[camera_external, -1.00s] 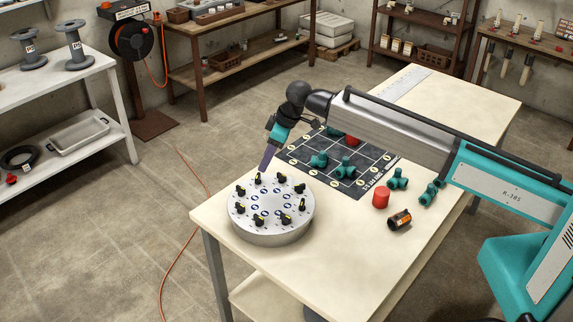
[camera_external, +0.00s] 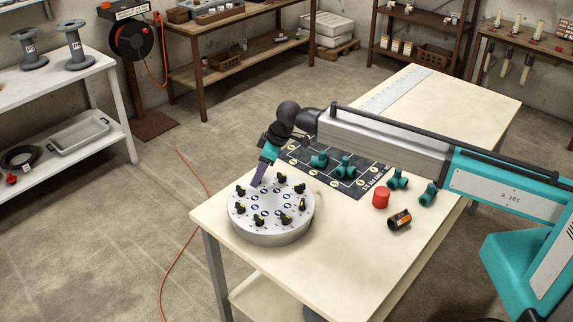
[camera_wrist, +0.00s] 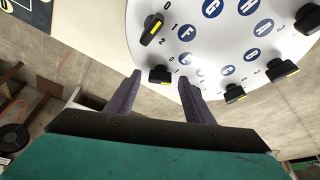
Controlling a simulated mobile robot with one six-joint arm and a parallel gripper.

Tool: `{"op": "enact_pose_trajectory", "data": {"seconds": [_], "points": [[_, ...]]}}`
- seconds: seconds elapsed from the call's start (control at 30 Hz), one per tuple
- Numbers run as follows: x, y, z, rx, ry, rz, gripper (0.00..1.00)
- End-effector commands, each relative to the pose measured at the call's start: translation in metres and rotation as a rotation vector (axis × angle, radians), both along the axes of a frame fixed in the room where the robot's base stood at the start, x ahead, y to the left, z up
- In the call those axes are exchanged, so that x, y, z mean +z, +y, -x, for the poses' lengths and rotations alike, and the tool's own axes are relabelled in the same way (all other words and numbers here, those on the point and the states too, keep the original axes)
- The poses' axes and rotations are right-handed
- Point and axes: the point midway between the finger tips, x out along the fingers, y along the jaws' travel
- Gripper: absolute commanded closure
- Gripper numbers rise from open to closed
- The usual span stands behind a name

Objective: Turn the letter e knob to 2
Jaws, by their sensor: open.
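The round white dial plate (camera_external: 270,212) stands on the table with several black knobs around its rim, each with a yellow pointer mark. My gripper (camera_external: 257,184) is open and points down at the plate's back-left rim. In the wrist view, a black knob (camera_wrist: 160,75) appears between the two purple fingertips, its yellow mark at its lower edge; I cannot tell whether they touch it. The blue letter disc (camera_wrist: 186,59) beside this knob is too unclear to read as E. A knob (camera_wrist: 151,29) next to the F disc (camera_wrist: 186,32) lies just beyond.
Teal pipe fittings (camera_external: 345,168), a red cap (camera_external: 381,198) and a dark coupling (camera_external: 399,220) lie right of the plate. A dark grid mat (camera_external: 375,180) lies behind it. The table front (camera_external: 325,270) is clear.

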Motion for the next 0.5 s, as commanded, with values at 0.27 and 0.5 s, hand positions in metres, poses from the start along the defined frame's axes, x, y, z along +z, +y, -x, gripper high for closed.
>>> {"op": "enact_pose_trajectory", "data": {"seconds": [0.27, 0.5], "points": [[0.0003, -0.0001, 0.0, 0.0, 0.0, 0.0, 0.91], [0.0001, -0.0001, 0.0003, -0.008, 0.001, 0.0, 0.94]]}}
